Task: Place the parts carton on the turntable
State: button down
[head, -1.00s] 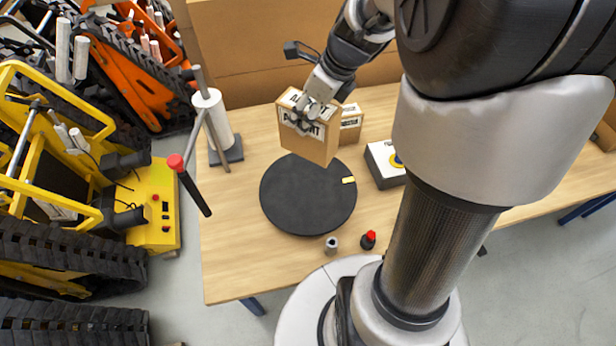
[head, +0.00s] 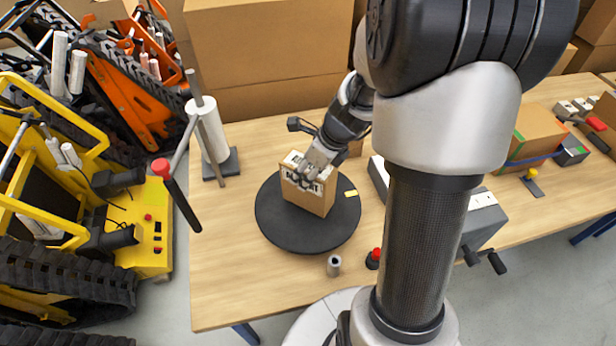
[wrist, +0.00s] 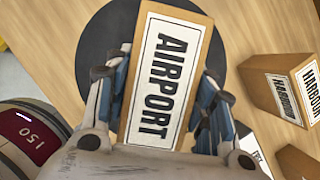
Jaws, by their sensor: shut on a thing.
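The parts carton (head: 308,200) is a brown box with a white label; the wrist view shows the label on its top (wrist: 166,75) reading AIRPORT. My gripper (head: 312,176) is shut on it from above, with fingers on either side of it in the wrist view (wrist: 160,88). The carton is upright over the round black turntable (head: 285,236), near its middle. I cannot tell whether its bottom touches the disc. The turntable, with a yellow mark on its rim, also shows behind the carton in the wrist view (wrist: 95,45).
A HARBOUR carton (wrist: 268,95) stands to the right in the wrist view. A white roll on a stand (head: 208,130) and a red-tipped lever (head: 176,192) are at the left. A small grey cylinder (head: 334,265) and a red-capped bottle (head: 373,258) stand before the turntable.

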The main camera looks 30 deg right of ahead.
jog(key=shift+f, duration=0.5)
jog(key=shift+f, duration=0.15)
jog(key=c, duration=0.7)
grip_release()
